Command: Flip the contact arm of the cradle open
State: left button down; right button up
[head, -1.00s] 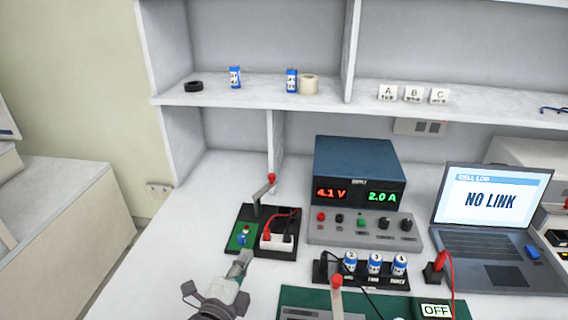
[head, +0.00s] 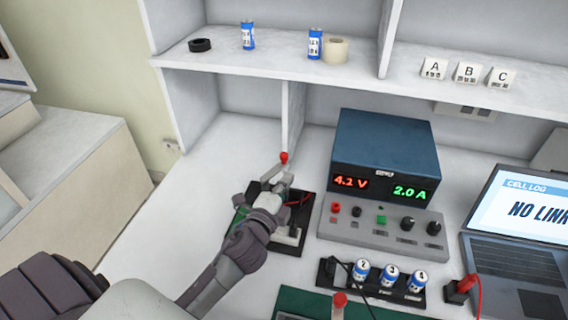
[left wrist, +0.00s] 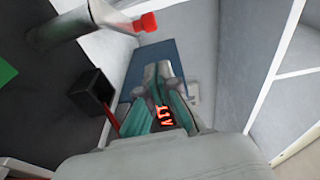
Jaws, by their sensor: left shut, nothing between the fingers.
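The cradle (head: 305,214) is a black base with a white block and red and black leads, left of the power supply. Its contact arm, a grey lever with a red knob (head: 284,158), slants up at the back of the base. In the left wrist view the red knob (left wrist: 146,22) and grey lever show at the upper left. My left gripper (head: 280,184) is shut and empty over the cradle, its tips close below the knob; I cannot tell if they touch the lever. It hides much of the base. My right gripper is out of view.
The power supply (head: 383,160) reads 4.1 V and 2.0 A. A black holder (head: 330,282) with several blue cells stands in front of it. A laptop (head: 520,250) is at right. A red-knobbed lever (head: 340,299) stands at the front edge. The bench left of the cradle is clear.

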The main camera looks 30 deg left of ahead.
aim_at(284, 166)
pick_arm(q)
jog(key=shift+w+a+f+p, duration=0.1)
jog(key=shift+w+a, duration=0.45)
jog(key=shift+w, duration=0.25)
jog(key=shift+w+a+r+p, duration=0.1)
jog(key=shift+w+a, duration=0.5)
jog(key=shift+w, duration=0.2)
jog(key=shift+w+a+f+p, duration=0.1)
jog(key=shift+w+a, duration=0.45)
jog(key=shift+w, duration=0.25)
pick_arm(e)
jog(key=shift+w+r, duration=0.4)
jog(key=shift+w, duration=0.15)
